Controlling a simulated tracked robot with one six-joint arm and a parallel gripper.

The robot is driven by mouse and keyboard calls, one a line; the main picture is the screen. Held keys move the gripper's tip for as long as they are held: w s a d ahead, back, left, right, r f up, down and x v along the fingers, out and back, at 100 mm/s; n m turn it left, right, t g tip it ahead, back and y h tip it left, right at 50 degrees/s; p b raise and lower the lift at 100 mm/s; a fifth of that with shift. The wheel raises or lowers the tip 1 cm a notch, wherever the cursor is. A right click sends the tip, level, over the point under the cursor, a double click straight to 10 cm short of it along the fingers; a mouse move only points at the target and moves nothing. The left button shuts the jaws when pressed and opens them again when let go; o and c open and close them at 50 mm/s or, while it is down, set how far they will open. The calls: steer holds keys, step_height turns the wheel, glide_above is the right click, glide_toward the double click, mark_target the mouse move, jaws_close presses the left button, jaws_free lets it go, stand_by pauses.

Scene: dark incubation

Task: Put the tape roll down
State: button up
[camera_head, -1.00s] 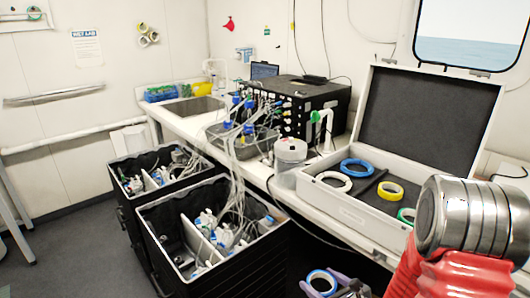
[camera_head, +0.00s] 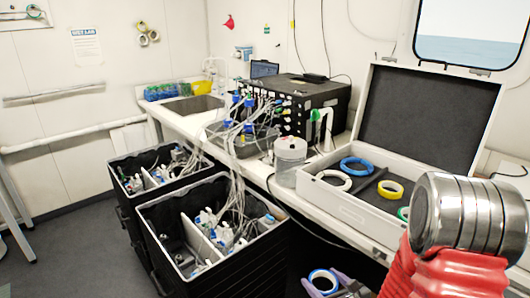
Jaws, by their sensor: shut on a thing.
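A blue tape roll with a pale inner ring (camera_head: 322,273) is at the bottom edge of the head view. My gripper (camera_head: 326,288) is shut on it, in front of the bench and low in the picture. The lower part of the gripper is cut off by the frame edge. An open white case (camera_head: 348,208) on the bench holds other rolls: a blue one (camera_head: 357,160), a white one (camera_head: 334,173), a yellow one (camera_head: 390,184) and a partly hidden green one (camera_head: 403,213). The held roll is apart from the case.
Two black bins (camera_head: 262,262) with bottles and tubing stand left of my gripper. A clear jar (camera_head: 290,154) stands on the bench beside the case. A black instrument box (camera_head: 318,95) with cables is behind it. Grey floor (camera_head: 75,240) is open at the left.

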step_height(320, 180, up, 13)
steer(key=w+a, duration=0.2)
steer(key=shift+w+m+h, duration=0.2)
steer(key=shift+m+h, duration=0.2)
stand_by(0.5)
